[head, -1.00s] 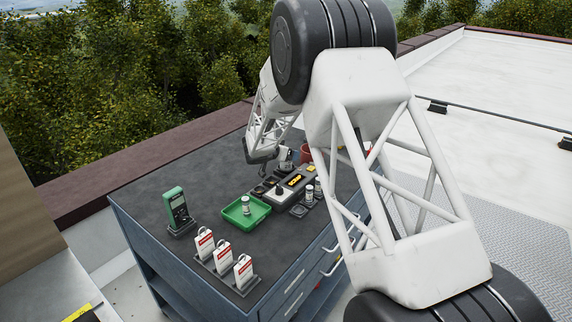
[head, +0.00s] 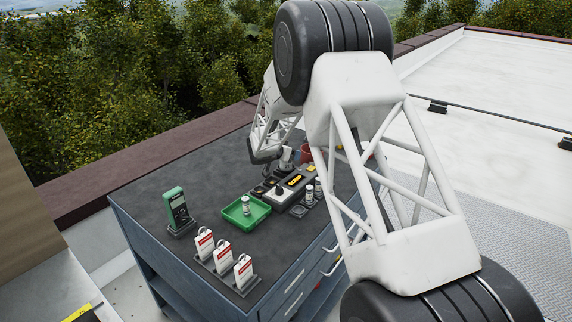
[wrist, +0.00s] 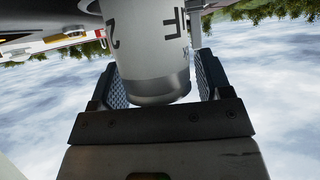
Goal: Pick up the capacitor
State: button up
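In the wrist view, a large white-and-silver cylinder with dark lettering, looking like the capacitor (wrist: 150,50), fills the upper middle. My gripper (wrist: 160,85) is open, with one textured finger at each side of its silver end. I cannot see clear contact on either side. In the head view my gripper (head: 285,160) is small, low over the far part of the workbench, and its fingers are hard to make out. A similar small can (head: 246,205) stands in the green tray (head: 232,222), and another can (head: 310,193) stands right of it.
The dark workbench (head: 160,190) also holds a green meter (head: 178,208) and several red-and-white tags on a stand (head: 222,256). A grey device with yellow marks (head: 284,189) and a red cup (head: 305,153) are near my gripper. The left part of the bench is mostly clear.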

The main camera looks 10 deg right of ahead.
jog(key=c, duration=0.8)
jog(key=shift+r, duration=5.05)
